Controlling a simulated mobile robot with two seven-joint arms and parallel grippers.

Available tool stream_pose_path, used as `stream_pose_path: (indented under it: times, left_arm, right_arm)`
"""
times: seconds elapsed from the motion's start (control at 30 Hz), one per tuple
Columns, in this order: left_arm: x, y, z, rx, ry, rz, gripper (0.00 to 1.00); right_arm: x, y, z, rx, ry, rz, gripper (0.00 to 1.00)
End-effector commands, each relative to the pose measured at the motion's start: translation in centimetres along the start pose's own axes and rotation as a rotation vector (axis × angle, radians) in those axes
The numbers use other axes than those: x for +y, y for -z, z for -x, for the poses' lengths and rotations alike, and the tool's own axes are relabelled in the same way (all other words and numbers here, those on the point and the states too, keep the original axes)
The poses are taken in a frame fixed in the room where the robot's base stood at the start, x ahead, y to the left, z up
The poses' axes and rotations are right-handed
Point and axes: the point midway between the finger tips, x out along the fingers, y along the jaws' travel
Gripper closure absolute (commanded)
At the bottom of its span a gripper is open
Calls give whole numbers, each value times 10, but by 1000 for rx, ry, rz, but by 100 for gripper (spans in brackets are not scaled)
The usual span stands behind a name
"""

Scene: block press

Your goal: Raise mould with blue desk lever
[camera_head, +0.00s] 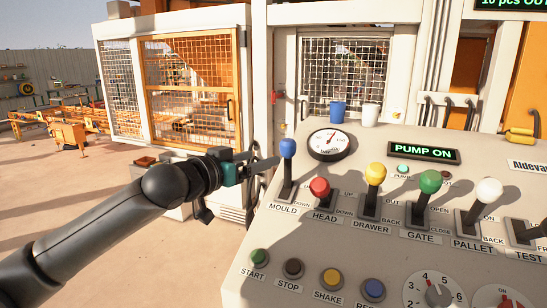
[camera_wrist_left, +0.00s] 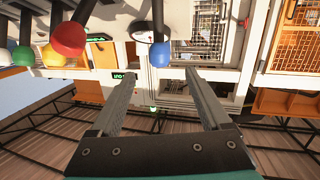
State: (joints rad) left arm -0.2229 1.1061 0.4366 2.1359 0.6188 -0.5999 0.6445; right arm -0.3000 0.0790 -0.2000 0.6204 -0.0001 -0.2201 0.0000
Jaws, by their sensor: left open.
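The blue-knobbed lever (camera_head: 287,149) stands near upright in its slot at the left end of the desk, above the label MOULD. My left gripper (camera_head: 272,163) comes in from the left, its fingers pointing at the lever just below the blue knob. In the left wrist view, which is upside down, the gripper (camera_wrist_left: 160,76) is open and empty. The blue knob (camera_wrist_left: 159,55) shows between the fingers' lines, near or just beyond the tips. I cannot tell whether a finger touches the lever. The mould itself is not clearly visible. My right gripper is not in view.
The red HEAD lever (camera_head: 319,187) stands close to the right of the blue one, then the yellow (camera_head: 375,174), green (camera_head: 430,182) and white (camera_head: 488,191) levers. A gauge (camera_head: 328,144) sits behind. The display (camera_head: 423,152) reads PUMP ON. Push buttons line the desk's front.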

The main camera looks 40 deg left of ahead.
Motion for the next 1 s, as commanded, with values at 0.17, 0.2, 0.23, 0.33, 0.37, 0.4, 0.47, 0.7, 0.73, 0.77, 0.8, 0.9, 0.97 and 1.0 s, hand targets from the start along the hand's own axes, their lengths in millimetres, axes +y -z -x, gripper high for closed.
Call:
stream_pose_path:
  times: [0.17,0.2,0.23,0.33,0.37,0.4,0.47,0.7,0.73,0.77,0.8,0.9,0.97,1.0]
  left_arm:
    - [4,-12,-2,58,31,-148,19]
    - [5,-12,-2,69,38,-176,19]
    - [5,-12,-2,78,43,-193,19]
    - [7,-10,-2,96,53,-232,19]
    - [7,-9,-2,100,55,-240,19]
    - [7,-8,-2,103,56,-246,19]
    - [7,-6,-3,105,57,-249,19]
    - [6,-2,-14,108,58,-245,19]
    - [6,-2,-16,107,58,-245,19]
    - [6,-2,-18,107,58,-245,19]
    - [6,-2,-21,107,58,-246,19]
    - [6,-1,-27,106,59,-249,19]
    - [5,-1,-31,106,60,-245,19]
    - [4,0,-33,107,60,-243,19]
  right_arm:
    - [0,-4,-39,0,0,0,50]
    - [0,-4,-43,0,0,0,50]
    - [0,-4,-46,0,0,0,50]
    - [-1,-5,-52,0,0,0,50]
    - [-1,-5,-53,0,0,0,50]
    - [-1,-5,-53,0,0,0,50]
    - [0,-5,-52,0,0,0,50]
    - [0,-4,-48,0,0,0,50]
    - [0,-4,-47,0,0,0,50]
    - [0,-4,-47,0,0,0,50]
    - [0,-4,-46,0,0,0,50]
    - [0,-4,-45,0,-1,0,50]
    - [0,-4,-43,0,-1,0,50]
    - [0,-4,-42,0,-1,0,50]
